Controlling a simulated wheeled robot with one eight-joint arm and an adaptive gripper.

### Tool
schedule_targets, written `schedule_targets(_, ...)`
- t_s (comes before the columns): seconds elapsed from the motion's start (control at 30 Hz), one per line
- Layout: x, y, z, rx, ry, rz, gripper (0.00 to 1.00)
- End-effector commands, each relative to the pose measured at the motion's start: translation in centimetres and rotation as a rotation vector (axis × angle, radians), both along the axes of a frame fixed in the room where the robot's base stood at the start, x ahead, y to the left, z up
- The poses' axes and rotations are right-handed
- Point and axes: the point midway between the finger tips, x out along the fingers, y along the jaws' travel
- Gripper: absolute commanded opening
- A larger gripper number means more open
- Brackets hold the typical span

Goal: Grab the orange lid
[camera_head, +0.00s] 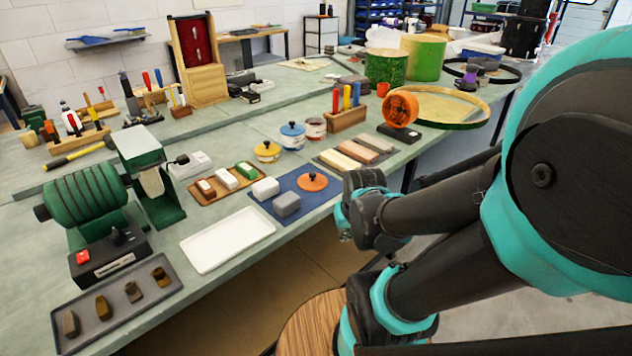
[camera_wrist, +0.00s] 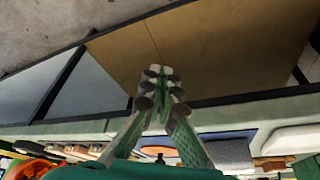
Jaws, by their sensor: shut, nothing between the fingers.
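The orange lid (camera_head: 313,182) is a flat round disc with a small dark knob. It lies on the right part of a blue mat (camera_head: 262,206) on the bench, beside pale and grey blocks. My gripper (camera_wrist: 158,75) is shut and empty in the wrist view, its fingertips together. In the head view my wrist is off the bench's front edge, to the right of and nearer than the lid; the fingers are hard to make out there.
A white tray (camera_head: 228,240) lies left of the mat. A yellow pot (camera_head: 267,152), a blue-lidded pot (camera_head: 292,136) and wooden strips (camera_head: 352,152) stand behind and right. An orange spool (camera_head: 400,109) is farther right. A wooden round top (camera_head: 312,325) is below the bench edge.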

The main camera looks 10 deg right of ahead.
Motion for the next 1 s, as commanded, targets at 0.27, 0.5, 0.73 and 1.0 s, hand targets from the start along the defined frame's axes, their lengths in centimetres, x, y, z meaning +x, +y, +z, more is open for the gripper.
schedule_targets(0.27,0.1,0.0,0.1,-0.001,0.001,0.003,0.07)
schedule_targets(0.5,6.1,0.7,4.7,-0.083,0.072,0.258,0.37)
schedule_targets(0.73,16.4,2.8,14.0,-0.203,0.210,0.808,0.66)
schedule_targets(1.0,22.5,4.8,21.1,-0.250,0.299,1.262,0.99)
